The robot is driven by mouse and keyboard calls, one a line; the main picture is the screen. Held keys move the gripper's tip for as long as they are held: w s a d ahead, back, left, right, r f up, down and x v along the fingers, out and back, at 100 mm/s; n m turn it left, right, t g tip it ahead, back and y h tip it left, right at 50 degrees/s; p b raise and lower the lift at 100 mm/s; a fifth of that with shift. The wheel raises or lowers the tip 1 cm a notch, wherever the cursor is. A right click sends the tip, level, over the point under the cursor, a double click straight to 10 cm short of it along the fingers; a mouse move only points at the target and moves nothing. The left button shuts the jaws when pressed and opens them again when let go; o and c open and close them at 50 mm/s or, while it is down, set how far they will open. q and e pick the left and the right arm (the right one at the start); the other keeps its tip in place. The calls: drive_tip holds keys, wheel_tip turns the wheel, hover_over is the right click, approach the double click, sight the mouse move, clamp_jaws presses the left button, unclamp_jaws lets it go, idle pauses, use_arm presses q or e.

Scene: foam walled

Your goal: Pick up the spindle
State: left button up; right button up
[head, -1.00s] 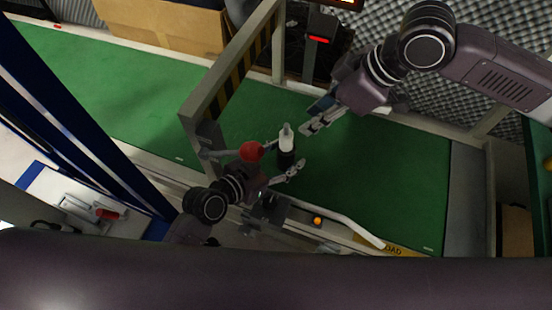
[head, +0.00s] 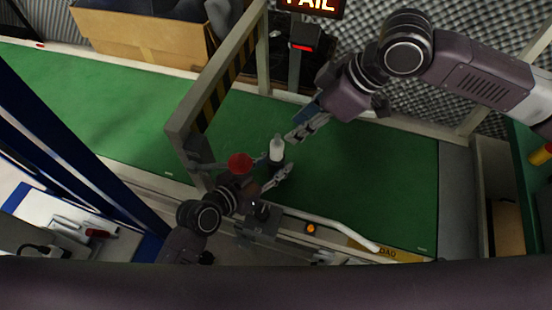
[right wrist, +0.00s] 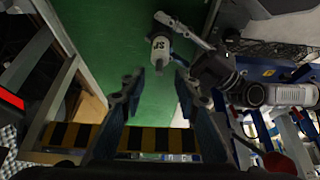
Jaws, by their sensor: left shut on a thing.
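The spindle (head: 277,150) is an upright white piece with a narrower top and a dark lower part, over the green belt (head: 350,180). In the right wrist view the spindle (right wrist: 160,48) shows dark lettering on its white side. My left gripper (head: 275,166) is shut on the spindle, with its fingers on either side of the dark lower part. Whether the base touches the belt cannot be told. My right gripper (head: 291,137) is just to the upper right of the spindle's top. Its fingers (right wrist: 159,83) are apart and empty in the right wrist view.
A grey gate frame (head: 215,80) with yellow-black stripes stands left of the spindle. A white curved bar (head: 335,224) and an orange button (head: 311,228) lie along the near edge. The belt's right part is clear.

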sight(279, 142)
drive_tip(key=a+f+y, duration=0.1)
drive_tip(key=a, duration=0.1)
drive_tip(key=w+a+f+m+t+y, duration=0.1)
drive_tip(key=a, duration=0.1)
drive_tip(key=a+f+m+t+y, duration=0.1)
drive_tip(key=a+y, duration=0.1)
drive_tip(key=shift+w+a, duration=0.1)
drive_tip(key=shift+w, duration=0.05)
drive_tip(key=m+t+y, duration=0.1)
drive_tip(key=f+m+t+y, duration=0.1)
drive_tip(key=shift+w+a+f+t, duration=0.1)
drive_tip(key=shift+w+t, duration=0.2)
drive_tip(key=shift+w, duration=0.05)
drive_tip(key=shift+d+f+m+t+y, duration=0.15)
drive_tip(key=shift+d+m+t+y, duration=0.15)
drive_tip(key=shift+m+t, duration=0.15)
drive_tip(key=s+d+f+m+t+h, duration=0.2)
drive_tip(key=s+d+f+m+t, duration=0.1)
drive_tip(key=s+d+t, duration=0.6)
drive_tip(key=shift+g, duration=0.85)
drive_tip(key=w+a, duration=0.2)
drive_tip(key=a, duration=0.1)
drive_tip(key=w+a, duration=0.1)
drive_tip(key=w, duration=0.1)
drive_tip(key=shift+a+r, duration=0.25)
drive_tip(key=shift+a, duration=0.15)
drive_tip(key=shift+x, duration=2.75)
drive_tip(key=shift+f, duration=0.2)
